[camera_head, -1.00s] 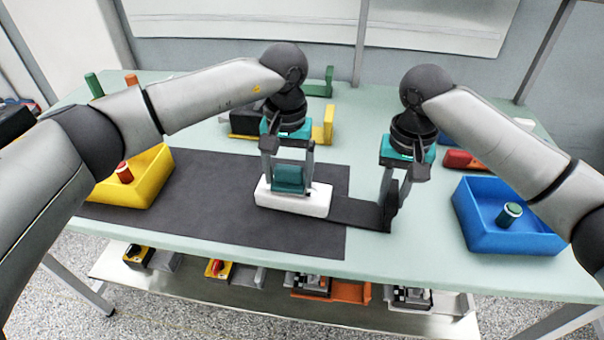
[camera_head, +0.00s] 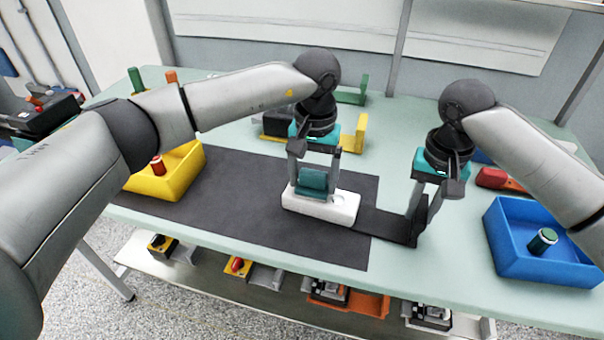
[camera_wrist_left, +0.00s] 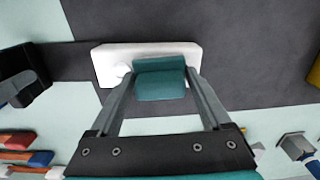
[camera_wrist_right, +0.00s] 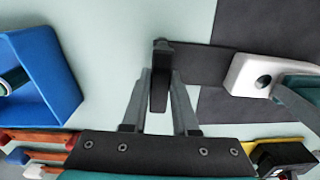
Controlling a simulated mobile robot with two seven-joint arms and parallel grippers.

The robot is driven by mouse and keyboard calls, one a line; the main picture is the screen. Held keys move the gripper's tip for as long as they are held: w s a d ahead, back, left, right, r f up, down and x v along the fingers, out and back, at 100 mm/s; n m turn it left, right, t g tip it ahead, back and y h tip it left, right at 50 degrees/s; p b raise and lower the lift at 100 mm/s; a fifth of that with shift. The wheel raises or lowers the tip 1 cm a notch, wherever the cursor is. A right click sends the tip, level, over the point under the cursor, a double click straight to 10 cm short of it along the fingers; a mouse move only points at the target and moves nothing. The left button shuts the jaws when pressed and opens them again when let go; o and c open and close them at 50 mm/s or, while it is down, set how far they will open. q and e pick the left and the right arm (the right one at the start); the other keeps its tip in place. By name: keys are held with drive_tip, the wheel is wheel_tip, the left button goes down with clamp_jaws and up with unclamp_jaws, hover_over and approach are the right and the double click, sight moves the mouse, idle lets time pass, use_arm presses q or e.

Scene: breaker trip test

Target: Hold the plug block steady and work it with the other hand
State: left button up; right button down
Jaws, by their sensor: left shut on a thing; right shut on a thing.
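The plug block is a white block (camera_head: 345,208) at the right part of the dark mat, with a teal piece (camera_head: 313,181) on its top. It also shows in the left wrist view (camera_wrist_left: 112,62), and in the right wrist view (camera_wrist_right: 241,78) with a dark round hole. My left gripper (camera_head: 313,190) is shut on the teal piece from above. A flat black plate (camera_head: 383,223) runs from the block to the right and has an upright tab (camera_wrist_right: 159,92). My right gripper (camera_head: 422,215) is shut on this tab. How plate and block join is hidden.
A yellow bin (camera_head: 180,182) with a red-capped piece stands at left, a blue bin (camera_head: 520,262) with a green-capped piece at right. A yellow-and-black bracket (camera_head: 350,140) is behind. The dark mat (camera_head: 235,195) is clear left of the block. A shelf below holds several parts.

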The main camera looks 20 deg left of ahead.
use_arm(q)
drive_tip(key=shift+s+d, duration=0.15)
drive_tip(key=shift+d, duration=1.6)
drive_tip(key=shift+s+d, duration=0.1)
drive_tip(key=shift+d, duration=1.6)
wheel_tip(320, 180, up, 8)
drive_tip(key=shift+a, duration=0.1)
use_arm(e)
drive_tip(key=c, duration=0.6)
unclamp_jaws()
drive_tip(key=shift+r, duration=0.1)
wheel_tip(320, 180, up, 12)
use_arm(q)
drive_tip(key=shift+s, duration=0.1)
use_arm(e)
drive_tip(key=shift+s, duration=0.1)
